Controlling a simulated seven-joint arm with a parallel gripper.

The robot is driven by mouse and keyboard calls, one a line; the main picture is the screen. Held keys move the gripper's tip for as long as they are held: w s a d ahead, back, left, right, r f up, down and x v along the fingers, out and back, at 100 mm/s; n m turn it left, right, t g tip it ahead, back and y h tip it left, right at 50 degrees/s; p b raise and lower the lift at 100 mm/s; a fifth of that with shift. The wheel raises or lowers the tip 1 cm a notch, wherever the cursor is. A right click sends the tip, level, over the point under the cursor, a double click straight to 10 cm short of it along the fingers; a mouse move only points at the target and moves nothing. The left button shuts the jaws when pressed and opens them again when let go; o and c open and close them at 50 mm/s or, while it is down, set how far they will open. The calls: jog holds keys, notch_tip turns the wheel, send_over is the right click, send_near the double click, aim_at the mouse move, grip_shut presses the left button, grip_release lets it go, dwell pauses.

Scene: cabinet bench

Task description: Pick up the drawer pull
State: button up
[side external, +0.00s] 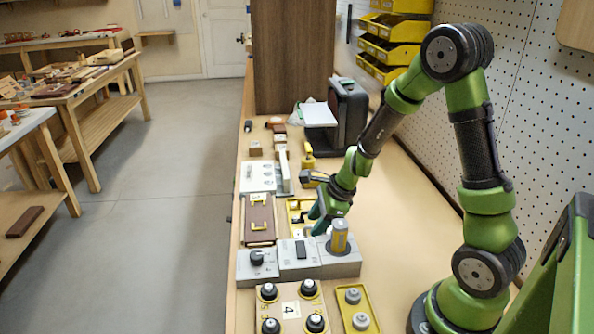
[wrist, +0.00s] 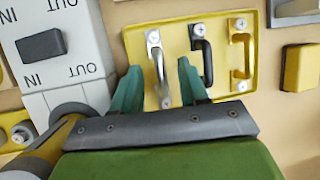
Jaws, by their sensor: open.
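Three drawer pulls lie side by side on a yellow tray (wrist: 222,82) in the wrist view: a silver pull (wrist: 158,66), a black pull (wrist: 206,60) and a yellow pull (wrist: 243,58). My gripper (wrist: 159,64) is open, its teal fingers on either side of the silver pull's lower part. The right finger is between the silver and black pulls. I cannot tell whether either finger touches a pull. In the side external view, my gripper (side external: 316,212) is low over the yellow tray (side external: 292,211), hiding most of the pulls.
Grey boxes (side external: 299,268) with a knob and a switch stand close in front of the tray. A yellow cylinder (side external: 339,236) stands upright on one. A brown panel with yellow pulls (side external: 258,218) lies to the left. The bench right of my gripper is clear.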

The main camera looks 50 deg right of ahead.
jog(key=shift+w+a+f, duration=0.1)
jog(key=shift+w+f, duration=0.15)
jog(key=shift+f, duration=0.4)
jog(key=shift+c, duration=0.2)
grip_shut()
jog(key=shift+r, duration=0.1)
notch_tip(320, 180, up, 10)
dwell(0.6)
